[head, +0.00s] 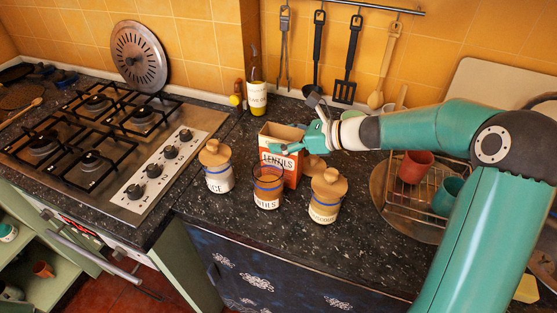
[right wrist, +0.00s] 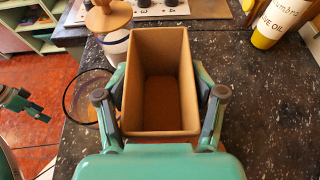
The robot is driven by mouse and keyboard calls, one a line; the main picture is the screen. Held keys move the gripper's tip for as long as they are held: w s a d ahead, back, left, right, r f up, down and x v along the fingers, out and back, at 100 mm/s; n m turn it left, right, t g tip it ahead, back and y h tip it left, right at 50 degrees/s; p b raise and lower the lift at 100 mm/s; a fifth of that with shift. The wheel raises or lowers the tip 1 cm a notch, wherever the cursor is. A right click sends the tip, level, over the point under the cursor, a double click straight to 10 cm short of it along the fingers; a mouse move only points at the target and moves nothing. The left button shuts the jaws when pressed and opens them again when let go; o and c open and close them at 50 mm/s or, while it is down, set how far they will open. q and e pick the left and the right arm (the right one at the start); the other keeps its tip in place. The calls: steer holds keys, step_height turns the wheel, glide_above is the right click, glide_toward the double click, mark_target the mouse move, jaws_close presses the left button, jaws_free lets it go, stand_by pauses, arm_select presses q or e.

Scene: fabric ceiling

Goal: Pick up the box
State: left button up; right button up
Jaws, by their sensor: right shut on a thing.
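The box (head: 279,160) is an orange-red carton labelled "LENTILS", open at the top, standing upright on the dark speckled counter in the head view. In the right wrist view the box (right wrist: 160,120) is seen from above, with brown contents at its bottom. My right gripper (head: 290,148) reaches in from the right at the box's upper part. Its two fingers (right wrist: 160,105) are shut on the box, one on each long side. I cannot tell whether the box's base touches the counter. My left gripper is not in the head view; a teal part shows at the left of the right wrist view.
A glass jar (head: 267,192) stands close in front of the box, with a lidded jar (head: 217,173) to its left and another lidded jar (head: 326,204) to its right. A yellow-white olive oil cup (head: 257,98) stands behind. A dish rack (head: 408,207) is at right, a stove (head: 170,168) at left.

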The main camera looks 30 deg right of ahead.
steer(key=shift+r, duration=0.2)
jaws_close()
steer(key=shift+r, duration=0.6)
arm_select(q)
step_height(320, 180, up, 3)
steer(key=p, duration=0.2)
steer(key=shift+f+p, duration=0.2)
steer(key=shift+p, duration=0.1)
arm_select(e)
step_height(320, 180, up, 18)
steer(key=shift+r, duration=0.25)
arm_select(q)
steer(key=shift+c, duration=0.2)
